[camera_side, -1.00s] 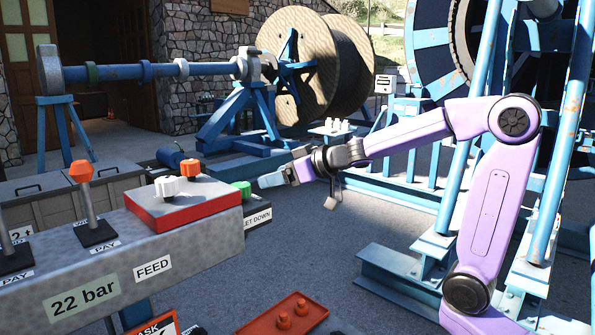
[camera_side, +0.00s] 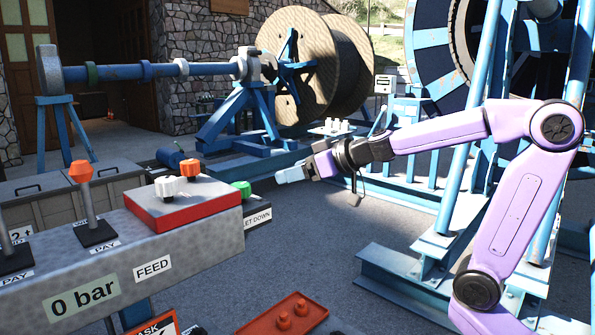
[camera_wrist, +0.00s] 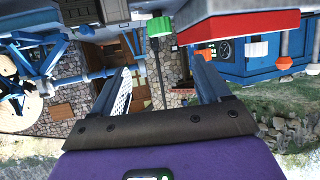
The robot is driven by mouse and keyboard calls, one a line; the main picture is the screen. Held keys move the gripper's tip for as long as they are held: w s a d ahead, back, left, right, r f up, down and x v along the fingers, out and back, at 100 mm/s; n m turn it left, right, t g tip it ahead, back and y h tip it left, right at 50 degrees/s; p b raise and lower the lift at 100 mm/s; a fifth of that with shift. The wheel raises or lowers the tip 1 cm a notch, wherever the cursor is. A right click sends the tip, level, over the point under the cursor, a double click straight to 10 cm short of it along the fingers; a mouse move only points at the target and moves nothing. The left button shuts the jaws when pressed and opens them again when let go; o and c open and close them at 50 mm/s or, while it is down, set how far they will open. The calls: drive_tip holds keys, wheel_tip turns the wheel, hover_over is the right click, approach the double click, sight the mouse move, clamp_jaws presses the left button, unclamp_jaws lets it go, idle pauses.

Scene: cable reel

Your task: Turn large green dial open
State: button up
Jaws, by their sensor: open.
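A green dial (camera_side: 241,188) sits at the right end of the grey control console, by the "LET DOWN" label. It also shows in the wrist view (camera_wrist: 159,26), near the top centre. My gripper (camera_side: 288,174) hangs in the air to the right of the green dial and a little higher, apart from it in the picture. In the wrist view my gripper's two fingers (camera_wrist: 163,78) stand wide apart with nothing held between them.
A red-sided box (camera_side: 190,208) on the console carries a white knob (camera_side: 168,187) and an orange knob (camera_side: 190,168). An orange-topped lever (camera_side: 81,172) stands to their left. The display (camera_side: 84,300) reads "0 bar". A red tray (camera_side: 260,331) lies low in front.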

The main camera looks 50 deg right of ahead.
drive_tip(key=w+d+f+m+h, duration=0.1)
drive_tip(key=d+f+m+h, duration=0.1)
drive_tip(key=d+f+h, duration=0.35)
drive_tip(key=n+t+y, duration=0.2)
drive_tip(key=t+y, duration=0.2)
drive_tip(key=y, duration=0.3)
approach(233, 184)
drive_tip(key=x, duration=1)
drive_tip(key=shift+w+d+f, duration=0.15)
drive_tip(key=shift+d+f, duration=0.05)
drive_tip(key=shift+d, duration=0.15)
drive_tip(key=c, duration=0.9)
